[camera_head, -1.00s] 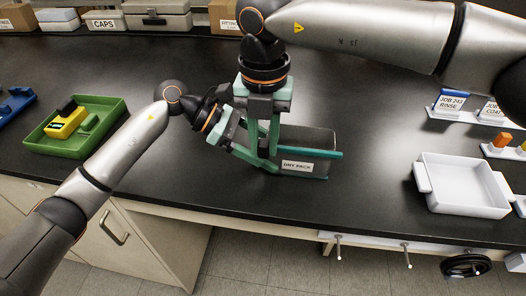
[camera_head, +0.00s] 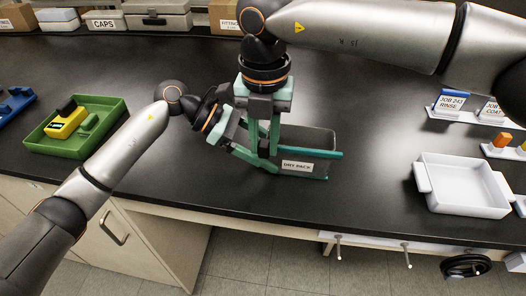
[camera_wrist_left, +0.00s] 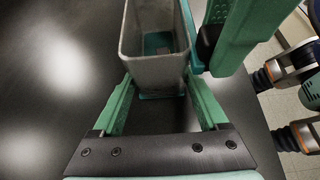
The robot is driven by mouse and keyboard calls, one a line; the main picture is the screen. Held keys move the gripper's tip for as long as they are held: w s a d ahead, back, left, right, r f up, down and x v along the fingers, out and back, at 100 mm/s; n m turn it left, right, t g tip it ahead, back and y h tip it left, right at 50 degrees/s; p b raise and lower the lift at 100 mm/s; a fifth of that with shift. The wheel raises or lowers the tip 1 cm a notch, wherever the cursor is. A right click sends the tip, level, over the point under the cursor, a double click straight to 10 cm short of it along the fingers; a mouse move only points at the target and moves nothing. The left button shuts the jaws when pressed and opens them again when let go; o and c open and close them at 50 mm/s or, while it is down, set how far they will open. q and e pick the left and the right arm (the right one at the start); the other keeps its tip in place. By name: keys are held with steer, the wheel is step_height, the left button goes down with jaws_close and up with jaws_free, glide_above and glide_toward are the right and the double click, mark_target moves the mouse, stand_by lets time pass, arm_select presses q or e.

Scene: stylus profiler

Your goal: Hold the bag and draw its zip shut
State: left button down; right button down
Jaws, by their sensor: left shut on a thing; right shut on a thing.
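The bag, labelled DRY PACK (camera_head: 310,168), stands upright on the black bench, with teal strips along its top and bottom edges. In the left wrist view the bag (camera_wrist_left: 155,48) has a grey, open mouth, and I see down to its teal floor. My left gripper (camera_head: 258,162) is shut on the near left end of the bag; its fingers (camera_wrist_left: 162,98) lie either side of it. My right gripper (camera_head: 267,150) comes down from above at the same end, shut at the teal zip edge (camera_head: 312,152). What lies between its fingertips is hidden; I take it to be the zip's slider.
A green tray (camera_head: 38,145) with a yellow block stands at left. A white tray (camera_head: 462,208) is at right, with labelled card stands (camera_head: 450,103) behind it. Boxes line the back. The bench's front edge runs close below the bag.

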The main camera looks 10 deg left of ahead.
arm_select(q)
steer(key=shift+a+f, duration=0.1)
steer(key=shift+f, duration=0.2)
arm_select(e)
steer(key=d, duration=1.3)
stand_by(1.1)
steer(key=shift+d, duration=0.15)
stand_by(0.4)
steer(key=c, duration=0.7)
jaws_free()
steer(key=shift+o, duration=0.4)
steer(key=shift+r, duration=0.1)
step_height(320, 180, up, 7)
step_height(320, 180, up, 12)
